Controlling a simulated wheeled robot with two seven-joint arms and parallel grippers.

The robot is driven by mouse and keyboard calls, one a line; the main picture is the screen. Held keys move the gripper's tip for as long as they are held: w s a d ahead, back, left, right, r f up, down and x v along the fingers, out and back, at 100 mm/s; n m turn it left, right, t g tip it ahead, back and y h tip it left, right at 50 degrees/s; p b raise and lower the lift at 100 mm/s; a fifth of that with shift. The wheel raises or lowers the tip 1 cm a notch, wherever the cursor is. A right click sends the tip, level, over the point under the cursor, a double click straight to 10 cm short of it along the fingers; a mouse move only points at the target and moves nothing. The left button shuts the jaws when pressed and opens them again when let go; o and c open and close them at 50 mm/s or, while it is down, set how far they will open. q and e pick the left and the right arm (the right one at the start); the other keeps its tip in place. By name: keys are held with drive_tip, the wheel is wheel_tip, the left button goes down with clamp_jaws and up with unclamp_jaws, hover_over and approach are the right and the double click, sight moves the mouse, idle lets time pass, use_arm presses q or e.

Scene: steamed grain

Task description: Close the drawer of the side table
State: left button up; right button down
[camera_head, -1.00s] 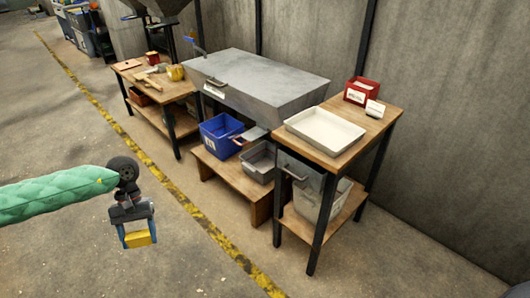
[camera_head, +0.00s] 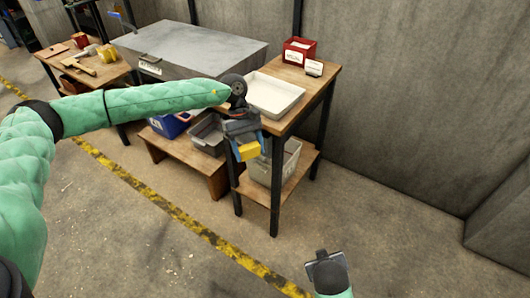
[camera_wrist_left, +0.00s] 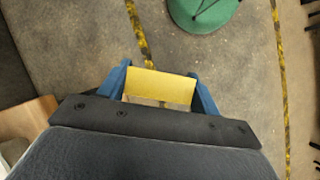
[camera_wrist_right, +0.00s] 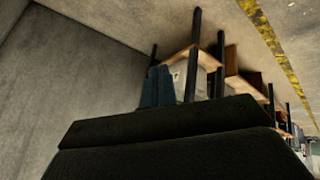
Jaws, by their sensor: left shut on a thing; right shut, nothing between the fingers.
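The side table (camera_head: 325,80) has a wooden top, dark legs and a lower shelf. It stands right of centre in the head view and also shows in the right wrist view (camera_wrist_right: 206,60). My left gripper (camera_head: 248,150) hangs in front of the table's left side in the head view. It is shut on a yellow block (camera_wrist_left: 160,86), seen between its blue fingers in the left wrist view. My right gripper (camera_wrist_right: 158,88) is shut and empty, low in front of the table.
A white tray (camera_head: 274,95), a red box (camera_head: 298,51) and a small label stand (camera_head: 314,68) are on the table top. A pale bin (camera_head: 284,164) is on its lower shelf. A low wooden bench (camera_head: 190,160) stands left. The floor in front is clear.

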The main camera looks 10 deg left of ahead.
drive_tip(key=w+a+r+n+t+y, duration=0.45)
drive_tip(key=w+a+n, duration=0.5)
drive_tip(key=a, duration=0.35)
drive_tip(key=w+a+r+n+t+y, duration=0.3)
drive_tip(key=w+a+r+n+t, duration=0.15)
drive_tip(key=w+a+n, duration=0.5)
use_arm(q)
drive_tip(key=w+a+r+n+t+h+p, duration=0.1)
drive_tip(key=w+a+r+n+t+p, duration=0.1)
drive_tip(key=w+r+n+t, duration=0.6)
drive_tip(key=w+a+r+n, duration=0.1)
drive_tip(key=w+r+n, duration=0.3)
drive_tip(key=r+n, duration=0.4)
drive_tip(key=shift+w+r+n+p, duration=0.3)
drive_tip(key=shift+w+r+p, duration=0.05)
drive_tip(key=shift+r, duration=0.15)
use_arm(e)
drive_tip(key=w+a+m, duration=0.1)
drive_tip(key=w+a, duration=0.1)
drive_tip(key=w, duration=0.4)
drive_tip(key=w+a+m, duration=0.1)
drive_tip(key=w+a, duration=0.2)
drive_tip(key=w, duration=0.4)
drive_tip(key=shift+a+f, duration=0.3)
drive_tip(key=shift+f, duration=0.05)
use_arm(q)
drive_tip(key=shift+a, duration=0.1)
use_arm(e)
drive_tip(key=shift+w, duration=0.1)
